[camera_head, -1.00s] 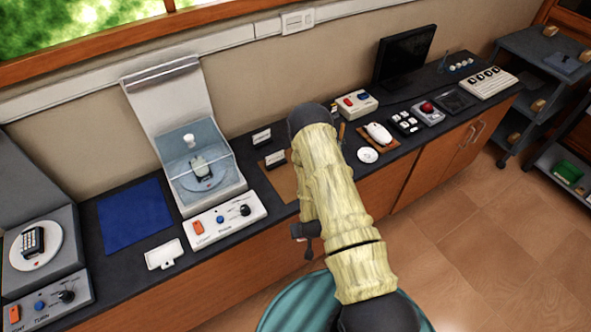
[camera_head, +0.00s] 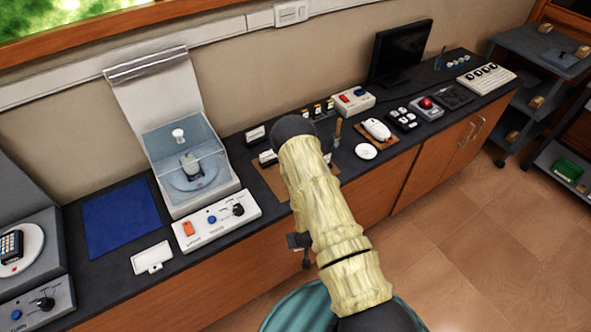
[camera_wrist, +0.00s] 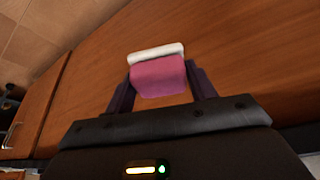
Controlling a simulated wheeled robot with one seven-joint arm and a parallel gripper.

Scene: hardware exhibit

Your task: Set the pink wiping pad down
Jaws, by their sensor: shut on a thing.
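The pink wiping pad (camera_wrist: 159,76), with a white strip along its far edge, sits between the two dark fingers of my gripper (camera_wrist: 161,88) in the wrist view. My gripper is shut on it. Wooden cabinet front fills the view behind the pad, and the pad appears apart from it. In the head view my arm in its pale sleeve hides the pad. Part of my gripper (camera_head: 299,243) shows dark at the arm's left, in front of the cabinet and below the counter edge.
The dark counter (camera_head: 110,275) holds a blue mat (camera_head: 121,216), a white tag-shaped plate (camera_head: 152,257), a clear-covered turntable unit (camera_head: 190,165) and a control box (camera_head: 216,221). A brown board (camera_head: 270,172) is partly behind my arm.

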